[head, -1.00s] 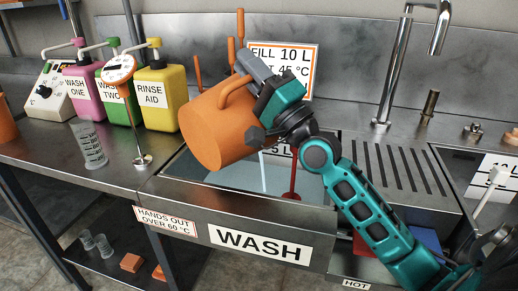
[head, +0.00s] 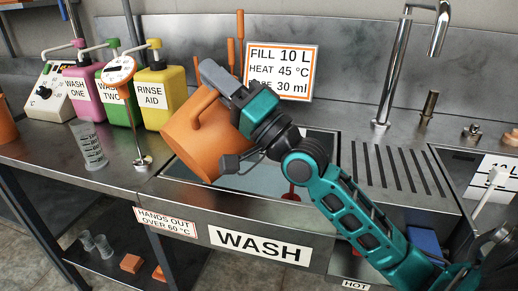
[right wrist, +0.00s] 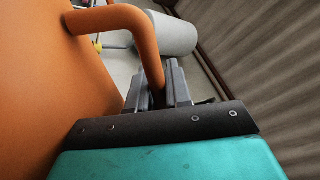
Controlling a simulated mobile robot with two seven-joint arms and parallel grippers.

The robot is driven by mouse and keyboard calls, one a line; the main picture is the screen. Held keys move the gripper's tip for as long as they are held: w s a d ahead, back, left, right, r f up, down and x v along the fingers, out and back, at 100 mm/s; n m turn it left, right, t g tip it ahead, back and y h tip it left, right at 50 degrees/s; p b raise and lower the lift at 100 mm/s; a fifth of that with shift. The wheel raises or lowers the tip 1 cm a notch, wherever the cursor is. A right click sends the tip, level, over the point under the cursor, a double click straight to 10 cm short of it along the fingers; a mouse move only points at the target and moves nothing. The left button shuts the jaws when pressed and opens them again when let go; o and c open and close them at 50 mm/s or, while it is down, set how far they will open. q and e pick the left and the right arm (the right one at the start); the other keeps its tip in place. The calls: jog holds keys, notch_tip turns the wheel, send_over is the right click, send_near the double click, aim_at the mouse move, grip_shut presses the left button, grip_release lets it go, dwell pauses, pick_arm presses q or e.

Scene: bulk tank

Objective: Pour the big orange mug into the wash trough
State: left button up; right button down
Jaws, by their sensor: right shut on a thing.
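The big orange mug (head: 192,135) is held in the air over the left part of the wash trough (head: 322,160), tilted. My right gripper (head: 215,78) is shut on the mug's handle; in the right wrist view the gripper (right wrist: 160,85) clasps the orange handle (right wrist: 128,22) beside the mug's wall (right wrist: 65,90). The mug's mouth and contents are hidden. The mug and my arm cover much of the trough. A red thing (head: 291,194) shows in the trough. My left gripper is not in view.
Pink, green and yellow pump bottles (head: 160,97) stand at the back left. A clear measuring cup (head: 88,147) and a round-faced thermometer (head: 121,70) stand left of the trough. A ribbed drainboard (head: 390,170) and tall tap (head: 395,70) are to the right.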

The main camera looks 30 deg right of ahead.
aim_at(191, 114)
jog(key=a+n+g+y+p, duration=0.1)
jog(key=n, duration=0.1)
jog(key=a+n+g, duration=0.1)
jog(key=a+n, duration=0.1)
jog(key=s+a+n+g+y+p, duration=0.1)
jog(key=a+n, duration=0.1)
jog(key=shift+s+a+f+y+p, duration=0.1)
jog(key=shift+f+y+p, duration=0.15)
jog(key=shift+y+p, duration=0.05)
pick_arm(q)
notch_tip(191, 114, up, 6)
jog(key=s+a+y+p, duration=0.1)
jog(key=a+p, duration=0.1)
jog(key=p, duration=0.5)
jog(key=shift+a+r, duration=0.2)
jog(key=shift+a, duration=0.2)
pick_arm(e)
jog(key=s+a+f+n+g+h, duration=0.1)
jog(key=a+f+n+g, duration=0.4)
jog(key=a+f+n, duration=0.4)
jog(key=shift+s+a+f+n, duration=0.2)
jog(key=shift+s+a+n, duration=0.15)
jog(key=shift+a, duration=0.45)
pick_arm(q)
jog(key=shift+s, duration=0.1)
